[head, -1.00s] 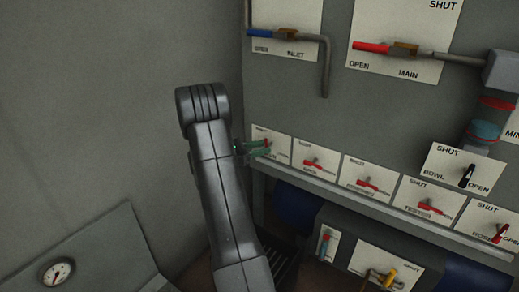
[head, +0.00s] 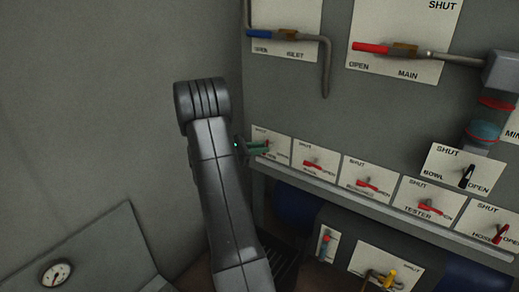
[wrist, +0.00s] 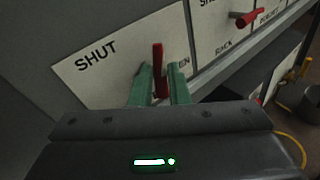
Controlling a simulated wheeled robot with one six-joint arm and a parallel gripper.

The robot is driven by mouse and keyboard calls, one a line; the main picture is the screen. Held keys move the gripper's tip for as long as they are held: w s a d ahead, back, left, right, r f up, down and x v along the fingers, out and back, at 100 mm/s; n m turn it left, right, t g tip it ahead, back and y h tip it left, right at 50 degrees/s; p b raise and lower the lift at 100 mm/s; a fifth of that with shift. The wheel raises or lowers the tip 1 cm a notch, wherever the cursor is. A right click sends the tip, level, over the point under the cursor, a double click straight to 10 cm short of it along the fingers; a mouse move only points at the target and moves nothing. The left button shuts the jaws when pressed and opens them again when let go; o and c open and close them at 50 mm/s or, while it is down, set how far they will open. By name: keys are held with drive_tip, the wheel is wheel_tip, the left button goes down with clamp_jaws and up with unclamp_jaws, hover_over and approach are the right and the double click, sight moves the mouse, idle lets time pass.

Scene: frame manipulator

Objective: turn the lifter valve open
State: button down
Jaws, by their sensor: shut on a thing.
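A white plate marked SHUT (wrist: 95,70) with a red valve handle (wrist: 158,62) fills the middle of the wrist view. The right end of its OPEN word shows as "EN"; the valve's name is hidden behind the fingers. My gripper (wrist: 159,82) has green fingers shut on the red handle, one on each side. The handle's tip points up in that view, between SHUT and OPEN. In the head view, my gripper (head: 256,148) reaches the leftmost plate (head: 272,134) of the lower row, and the handle is mostly hidden there.
Similar plates with red handles stand to the right, the nearest being the rack valve (head: 318,163). A ledge (head: 390,212) runs below the row. Above are a blue-handled inlet valve (head: 285,35) and a red-handled main valve (head: 395,48). A plain wall is left.

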drive_tip(key=m+t+y+b, duration=0.1)
drive_tip(key=m+y+b, duration=0.2)
drive_tip(key=b, duration=0.1)
drive_tip(key=d+m+t+y+b, duration=0.1)
drive_tip(key=m+y+b, duration=0.2)
drive_tip(key=b, duration=0.2)
drive_tip(key=s+m+y+b, duration=0.1)
drive_tip(key=m+y+b, duration=0.2)
drive_tip(key=b, duration=0.2)
drive_tip(key=shift+d+r+t, duration=0.1)
drive_tip(key=shift+d+t, duration=0.1)
drive_tip(key=shift+t, duration=0.2)
drive_tip(key=shift+r, duration=0.1)
drive_tip(key=c, duration=1.4)
unclamp_jaws()
